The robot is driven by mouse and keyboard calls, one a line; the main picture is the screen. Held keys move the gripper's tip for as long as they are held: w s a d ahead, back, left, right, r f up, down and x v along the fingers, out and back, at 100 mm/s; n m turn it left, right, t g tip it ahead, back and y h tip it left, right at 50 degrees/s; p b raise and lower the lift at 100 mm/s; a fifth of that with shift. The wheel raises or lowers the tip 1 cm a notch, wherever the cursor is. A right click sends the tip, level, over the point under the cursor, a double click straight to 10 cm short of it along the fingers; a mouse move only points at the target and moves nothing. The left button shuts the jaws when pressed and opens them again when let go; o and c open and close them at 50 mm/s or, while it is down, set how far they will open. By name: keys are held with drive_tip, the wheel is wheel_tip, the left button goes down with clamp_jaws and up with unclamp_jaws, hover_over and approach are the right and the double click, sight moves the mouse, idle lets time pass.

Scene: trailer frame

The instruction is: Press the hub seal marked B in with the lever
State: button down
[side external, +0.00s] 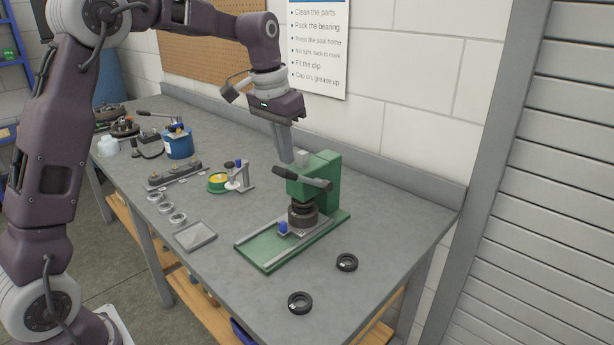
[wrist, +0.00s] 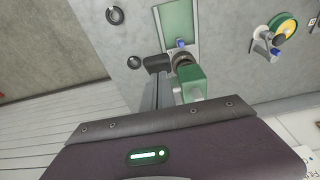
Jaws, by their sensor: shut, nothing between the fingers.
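The green press (side external: 322,180) stands on the bench and also shows in the wrist view (wrist: 193,83). Its lever has a black handle (side external: 285,173), seen in the wrist view (wrist: 157,63) by my fingertips. A dark hub (side external: 303,215) sits under the ram on the press's slide, with a blue knob (side external: 283,227) in front. Whether a seal lies on the hub is hidden. Two black ring seals (side external: 347,262) (side external: 300,302) lie on the bench; their letters are unreadable. My gripper (side external: 288,158) is shut and empty, pointing down just behind the lever handle; contact cannot be told.
A shallow grey tray (side external: 195,236) and several metal rings (side external: 165,208) lie left of the press. A green and yellow tub (side external: 218,182) and a blue can (side external: 178,143) stand further back. The wall is close behind the press. The bench's front right is mostly clear.

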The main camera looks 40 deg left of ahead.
sight(277, 173)
drive_tip(key=shift+f, duration=0.55)
drive_tip(key=shift+s+f, duration=0.65)
drive_tip(key=shift+f, duration=0.3)
drive_tip(key=shift+s+f, duration=0.25)
drive_tip(key=shift+f, duration=0.3)
drive_tip(key=shift+s+f, duration=0.2)
drive_tip(key=shift+f, duration=0.3)
drive_tip(key=shift+s+f, duration=0.2)
drive_tip(key=shift+f, duration=0.35)
drive_tip(key=shift+s+f, duration=0.15)
drive_tip(key=shift+f, duration=0.4)
